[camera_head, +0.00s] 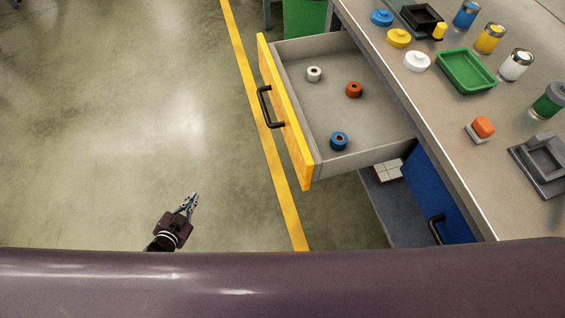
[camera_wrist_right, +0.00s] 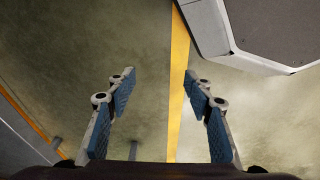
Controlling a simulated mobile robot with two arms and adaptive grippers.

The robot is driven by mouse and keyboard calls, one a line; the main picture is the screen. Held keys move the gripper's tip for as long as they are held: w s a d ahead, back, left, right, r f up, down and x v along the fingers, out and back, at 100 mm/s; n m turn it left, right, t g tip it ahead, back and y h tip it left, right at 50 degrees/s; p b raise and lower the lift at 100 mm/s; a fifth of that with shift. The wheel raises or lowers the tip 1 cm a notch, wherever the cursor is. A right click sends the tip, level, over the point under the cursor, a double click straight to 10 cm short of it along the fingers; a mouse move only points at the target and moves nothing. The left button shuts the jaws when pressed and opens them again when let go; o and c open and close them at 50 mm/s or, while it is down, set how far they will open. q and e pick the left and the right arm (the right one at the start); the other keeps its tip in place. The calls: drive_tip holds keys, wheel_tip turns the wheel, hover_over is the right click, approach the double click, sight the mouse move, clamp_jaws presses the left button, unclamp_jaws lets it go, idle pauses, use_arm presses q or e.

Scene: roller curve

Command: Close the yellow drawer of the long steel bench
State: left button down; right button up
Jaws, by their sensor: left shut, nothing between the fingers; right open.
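The yellow drawer (camera_head: 286,112) of the long steel bench (camera_head: 425,105) stands pulled far out in the head view. Its front carries a black handle (camera_head: 267,108) and faces left. My right gripper (camera_wrist_right: 163,88) is open and empty in the right wrist view, above the floor. It does not show in the head view.
A blue door (camera_head: 434,195) with a black handle is below the bench top. Floor left of the drawer is clear, with a yellow line (camera_head: 286,205).

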use_arm(q)
drive_tip(key=w+d+r+m+t+h+b, duration=0.1)
drive_tip(key=w+d+r+m+h+b, duration=0.25)
drive_tip(key=r, duration=0.25)
drive_tip(key=w+d+r+m+t+h+b, duration=0.1)
drive_tip(key=w+d+r+m+h+b, duration=0.1)
drive_tip(key=w+r+m+h+b, duration=0.3)
drive_tip(key=w+d+r+m+t+h+b, duration=0.1)
drive_tip(key=d+r+m+h, duration=0.15)
drive_tip(key=r, duration=0.45)
use_arm(e)
drive_tip(key=w+r, duration=0.5)
drive_tip(key=w, duration=0.2)
use_arm(q)
drive_tip(key=m+g+h+b, duration=0.5)
drive_tip(key=m+g+b, duration=0.45)
drive_tip(key=m, duration=0.45)
approach(294, 152)
drive_tip(key=shift+g, duration=0.25)
drive_tip(key=p+x, duration=0.1)
drive_tip(key=x, duration=0.6)
drive_tip(key=shift+w, duration=0.2)
use_arm(e)
wheel_tip(294, 152, up, 8)
drive_tip(key=s+t, duration=0.1)
drive_tip(key=shift+s+a+t, duration=0.15)
drive_tip(key=shift+a+t, duration=0.1)
drive_tip(key=shift+t, duration=0.05)
